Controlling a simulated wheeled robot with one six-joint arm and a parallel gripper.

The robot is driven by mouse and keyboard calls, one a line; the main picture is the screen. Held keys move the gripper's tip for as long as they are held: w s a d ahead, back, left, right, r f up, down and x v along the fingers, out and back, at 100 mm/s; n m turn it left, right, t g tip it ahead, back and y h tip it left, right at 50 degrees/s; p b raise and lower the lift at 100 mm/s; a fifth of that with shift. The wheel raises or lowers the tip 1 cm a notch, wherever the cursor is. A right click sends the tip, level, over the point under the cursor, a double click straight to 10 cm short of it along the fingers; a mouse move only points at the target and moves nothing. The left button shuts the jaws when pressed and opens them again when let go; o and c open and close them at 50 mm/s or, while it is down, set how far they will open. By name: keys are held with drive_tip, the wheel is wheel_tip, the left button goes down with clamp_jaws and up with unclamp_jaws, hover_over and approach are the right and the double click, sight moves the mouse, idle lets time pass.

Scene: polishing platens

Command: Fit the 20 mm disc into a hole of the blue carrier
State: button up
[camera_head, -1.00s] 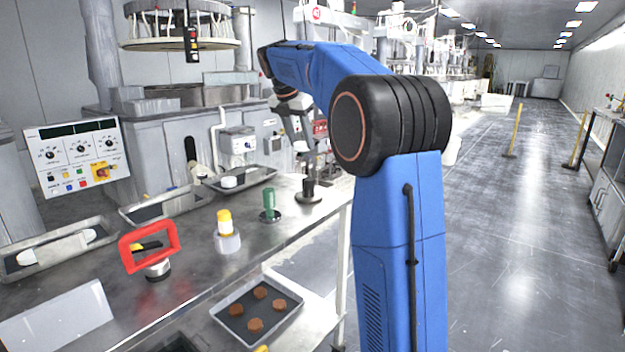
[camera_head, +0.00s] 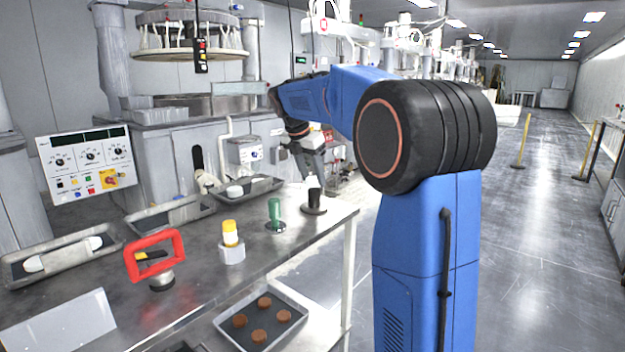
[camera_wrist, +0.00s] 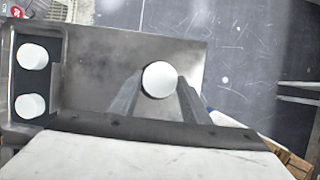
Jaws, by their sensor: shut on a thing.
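My gripper (camera_wrist: 158,92) is shut on a round white-topped thing (camera_wrist: 160,79) in the wrist view, with one finger on each side of it. I cannot tell whether this is the 20 mm disc. In the head view my gripper (camera_head: 313,176) is at the far right end of the bench, right over a black cylinder on a round dark base (camera_head: 314,209). A white part shows between the gripper and the black cylinder; their exact contact is unclear. I cannot make out a blue carrier in either view.
On the bench (camera_head: 205,285) stand a green piece (camera_head: 274,209), a yellow-topped piece (camera_head: 230,234) and a red-handled tool (camera_head: 154,255). Trays (camera_head: 265,188) line the back; one also shows in the wrist view (camera_wrist: 53,78). A lower tray (camera_head: 262,347) holds brown discs.

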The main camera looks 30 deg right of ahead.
drive_tip(key=shift+f, duration=0.6)
drive_tip(key=o, duration=1.1)
drive_tip(key=shift+f, duration=0.15)
drive_tip(key=v, duration=1.2)
